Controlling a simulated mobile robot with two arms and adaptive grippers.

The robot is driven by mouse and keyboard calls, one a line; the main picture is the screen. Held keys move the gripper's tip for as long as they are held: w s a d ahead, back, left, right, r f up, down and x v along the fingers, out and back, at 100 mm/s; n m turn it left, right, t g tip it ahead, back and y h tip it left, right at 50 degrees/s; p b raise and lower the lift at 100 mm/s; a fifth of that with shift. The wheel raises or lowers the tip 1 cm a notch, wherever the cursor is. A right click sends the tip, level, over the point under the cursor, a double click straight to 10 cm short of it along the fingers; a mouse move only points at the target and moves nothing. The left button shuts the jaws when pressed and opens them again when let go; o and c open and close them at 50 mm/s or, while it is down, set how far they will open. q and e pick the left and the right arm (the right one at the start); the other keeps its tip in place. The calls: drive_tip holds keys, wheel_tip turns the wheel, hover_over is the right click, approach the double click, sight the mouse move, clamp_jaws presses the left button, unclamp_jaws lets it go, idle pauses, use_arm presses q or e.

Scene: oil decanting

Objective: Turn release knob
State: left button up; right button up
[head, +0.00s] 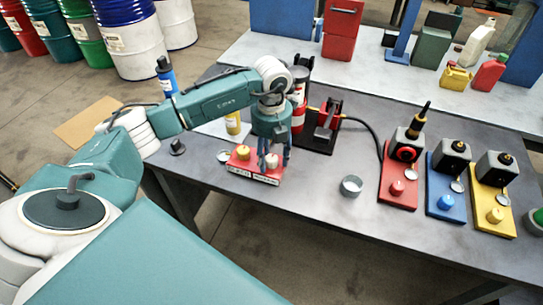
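A red block (240,168) with white labels on its front edge sits near the front edge of the grey table. It carries a yellow knob (242,152) on its left and a pale knob (271,161) on its right. My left gripper (273,158) points down over the right part of the block, with its fingers apart at the pale knob. I cannot tell whether the fingers touch that knob. The yellow knob is clear of the gripper. The labels are too small to read. My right gripper is not in view.
Red, blue and yellow stations with knobs (397,188) (446,203) (495,215) stand at the right. A metal cup (350,186) stands in the middle. A black stand (318,140) with a red cylinder is behind my gripper. A blue bottle (166,76) is at the left.

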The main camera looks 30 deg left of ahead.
use_arm(q)
drive_tip(key=c, duration=0.9)
drive_tip(key=shift+c, duration=0.2)
drive_tip(key=shift+f+m+b, duration=0.15)
drive_tip(key=shift+m+b, duration=1)
drive_tip(key=shift+m, duration=0.15)
drive_tip(key=m+b, duration=0.2)
drive_tip(key=m, duration=0.1)
drive_tip(key=shift+m, duration=0.3)
drive_tip(key=m+b, duration=0.4)
drive_tip(key=m, duration=0.2)
drive_tip(key=m+b, duration=0.2)
drive_tip(key=m, duration=0.3)
drive_tip(key=shift+m, duration=0.4)
drive_tip(key=shift+r, duration=0.2)
